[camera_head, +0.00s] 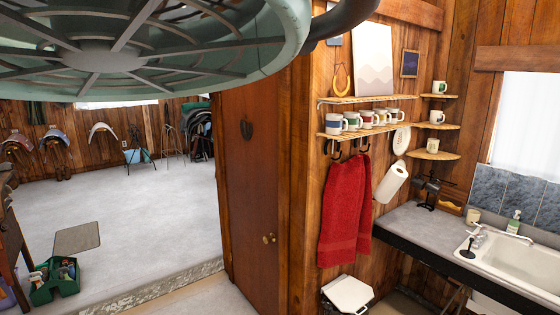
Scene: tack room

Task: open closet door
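A brown wooden door (250,185) stands in the middle of the head view, left of the wall with the red towel. It has a small brass knob (268,239) low on its right side and a dark ornament (246,129) higher up. The door looks shut, with no gap that I can make out along its right edge. Its top is hidden behind a large green round grille. My gripper is not in view.
The green grille (100,58) fills the upper left, close to the camera. A counter (405,222) with a sink (520,262) is at right; a white-lidded bin (347,294) stands below the red towel (345,210). A green caddy (54,282) sits on open floor at left.

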